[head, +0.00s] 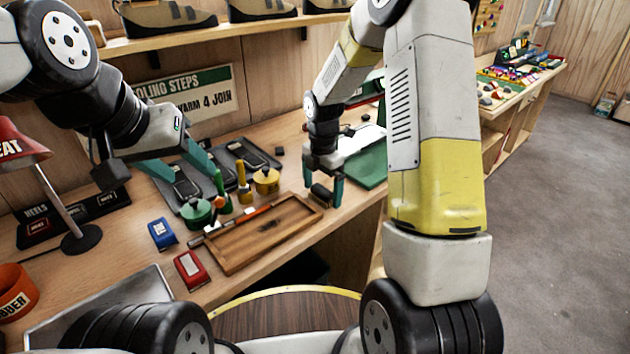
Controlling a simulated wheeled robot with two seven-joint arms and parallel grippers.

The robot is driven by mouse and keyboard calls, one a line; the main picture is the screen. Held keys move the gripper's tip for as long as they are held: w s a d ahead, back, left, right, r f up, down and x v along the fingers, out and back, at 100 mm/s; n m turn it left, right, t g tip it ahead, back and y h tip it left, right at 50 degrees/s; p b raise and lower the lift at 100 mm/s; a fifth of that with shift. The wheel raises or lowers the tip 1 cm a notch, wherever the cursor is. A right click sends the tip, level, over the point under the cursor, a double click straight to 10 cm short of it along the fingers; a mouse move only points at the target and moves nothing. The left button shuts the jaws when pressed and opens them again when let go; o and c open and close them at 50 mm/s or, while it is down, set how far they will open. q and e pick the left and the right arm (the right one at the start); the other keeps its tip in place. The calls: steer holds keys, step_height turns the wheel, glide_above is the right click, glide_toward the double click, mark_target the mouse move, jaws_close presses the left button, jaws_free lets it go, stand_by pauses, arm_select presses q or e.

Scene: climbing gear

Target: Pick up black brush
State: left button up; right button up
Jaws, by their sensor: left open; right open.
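My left gripper (190,178) is open and empty at the left, above the black trays at the back of the bench.
A green pot (197,213) and a yellow pot (266,181) stand behind the wooden tray. A blue box (161,234) and a red box (190,270) lie left of it. A red lamp (66,205) stands at far left. A green mat (368,170) lies right of my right gripper.

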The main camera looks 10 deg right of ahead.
steer(key=shift+f, duration=0.55)
steer(key=c, duration=1.5)
steer(key=shift+r, duration=0.15)
steer(key=shift+r, duration=0.65)
step_height(320, 180, up, 2)
steer(key=shift+r, duration=0.15)
steer(key=s+a, duration=0.2)
steer(key=s, duration=0.2)
steer(key=s+a, duration=0.2)
steer(key=s, duration=0.3)
steer(key=s+a+r, duration=0.1)
steer(key=s+a, duration=0.2)
steer(key=s, duration=0.2)
steer(key=shift+s+a+r, duration=0.1)
steer(key=shift+s, duration=0.05)
